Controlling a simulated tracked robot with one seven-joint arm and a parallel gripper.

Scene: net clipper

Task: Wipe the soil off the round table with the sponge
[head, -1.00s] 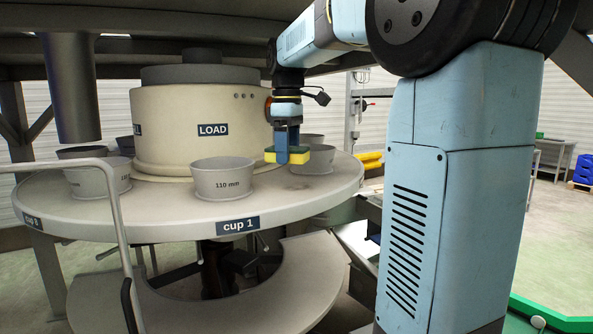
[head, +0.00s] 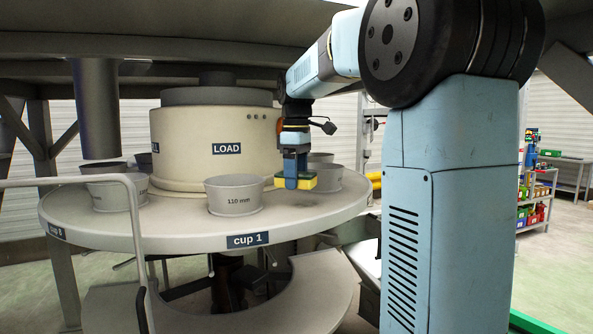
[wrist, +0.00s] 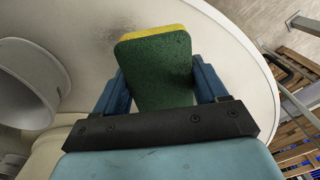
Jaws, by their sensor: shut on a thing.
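The round table (head: 180,232) is pale grey and carries several cups around a cream drum. My gripper (head: 297,172) is shut on a yellow and green sponge (head: 312,181) and holds it above the table top, to the right of the cup 1 cup (head: 234,194). In the wrist view the sponge (wrist: 155,70) sits between the two blue fingers, its green face toward the camera. A dark speckled soil patch (wrist: 118,25) shows on the table just beyond the sponge's upper left edge. I cannot tell whether the sponge touches the table.
The LOAD drum (head: 215,145) stands at the table's middle. Another cup (head: 327,178) is just behind the sponge. A bent grey rail (head: 135,230) rises in front at the left. A dark overhead structure (head: 200,25) hangs above the table.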

